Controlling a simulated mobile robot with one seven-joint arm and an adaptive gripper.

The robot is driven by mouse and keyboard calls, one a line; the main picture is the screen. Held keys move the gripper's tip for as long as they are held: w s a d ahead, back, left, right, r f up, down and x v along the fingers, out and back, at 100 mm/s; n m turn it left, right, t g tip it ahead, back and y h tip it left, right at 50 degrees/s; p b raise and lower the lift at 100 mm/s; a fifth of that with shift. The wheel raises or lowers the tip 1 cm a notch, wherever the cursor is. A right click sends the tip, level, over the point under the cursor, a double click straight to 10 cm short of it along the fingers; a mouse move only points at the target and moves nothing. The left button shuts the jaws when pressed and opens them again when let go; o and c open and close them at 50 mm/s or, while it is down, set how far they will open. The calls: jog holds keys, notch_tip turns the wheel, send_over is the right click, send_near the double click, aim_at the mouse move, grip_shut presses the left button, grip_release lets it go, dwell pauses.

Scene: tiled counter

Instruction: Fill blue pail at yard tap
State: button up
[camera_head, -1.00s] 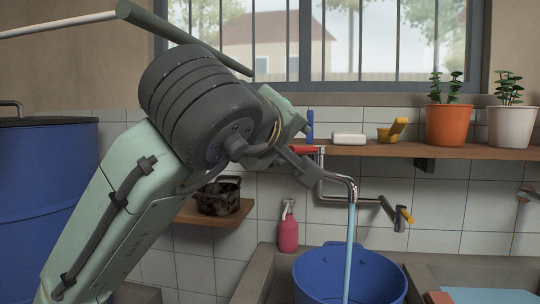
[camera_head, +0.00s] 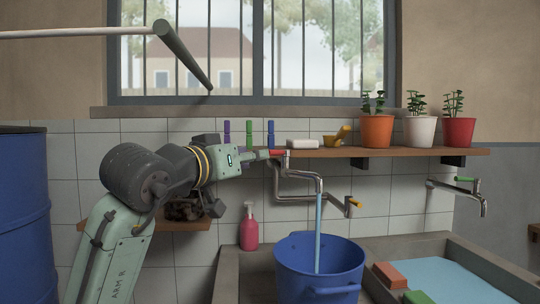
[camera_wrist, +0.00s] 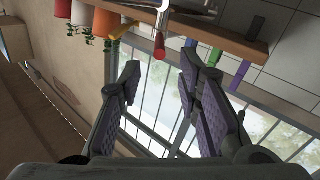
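The blue pail (camera_head: 319,278) stands upright in the grey basin under the tap spout. A stream of water (camera_head: 318,232) runs from the curved metal tap (camera_head: 300,178) into it; I cannot make out the water level inside. The tap has a red handle (camera_head: 277,153) at its upper left, also in the wrist view (camera_wrist: 159,45). My gripper (camera_head: 260,155) is close to the red handle, at its left in the head view. In the wrist view my gripper (camera_wrist: 162,68) is open, with a gap between its fingers and the red handle just beyond the tips.
A shelf (camera_head: 400,151) above the tap holds potted plants, a white block (camera_head: 303,144) and a yellow scoop (camera_head: 338,137). A pink bottle (camera_head: 249,230) stands left of the pail. A second tap (camera_head: 460,190) with a green handle is at right. A blue barrel (camera_head: 22,215) is at far left.

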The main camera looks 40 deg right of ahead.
aim_at(275, 153)
jog(key=p+x, duration=0.2)
jog(key=x, duration=0.8)
jog(key=shift+w+d, duration=0.1)
jog(key=shift+d, duration=0.25)
jog(key=shift+c, duration=0.3)
grip_shut()
